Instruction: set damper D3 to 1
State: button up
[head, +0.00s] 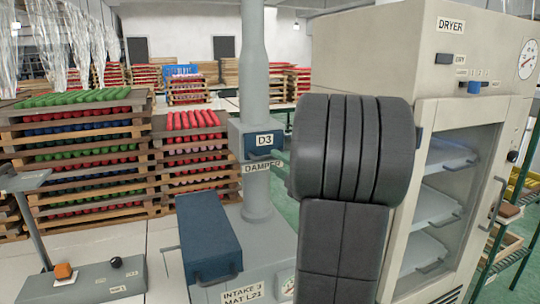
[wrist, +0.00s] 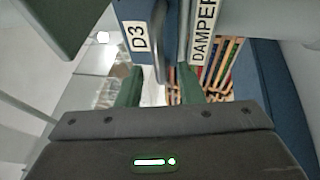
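Damper D3 is a grey housing on the grey duct, with a blue plate and a D3 label (head: 264,139) in the head view. A DAMPER label (head: 257,168) sits just below it. In the wrist view the D3 label (wrist: 138,40) and the DAMPER label (wrist: 204,30) appear turned sideways. A grey-blue bar, apparently the damper's lever (wrist: 161,40), runs between them. My gripper (wrist: 160,75) is open, its two green fingers apart with the bar's end between or just beyond their tips. I cannot tell whether they touch. No damper position numbers are legible.
A dryer (head: 440,40) with a glass door and a blue knob (head: 474,87) stands close at right. Below the damper are the Intake 3 cabinet (head: 262,270) and a blue box (head: 208,235). Stacked wooden trays (head: 85,145) fill the left. A control panel (head: 95,283) is at lower left.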

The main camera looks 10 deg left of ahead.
aim_at(272, 158)
jog(key=x, duration=0.2)
jog(key=shift+w+r, duration=0.15)
jog(key=shift+w, duration=0.15)
jog(key=shift+w+a+r+p, duration=0.1)
jog(key=shift+w+a+p, duration=0.2)
jog(key=shift+a, duration=0.35)
jog(key=shift+c, duration=0.4)
grip_shut()
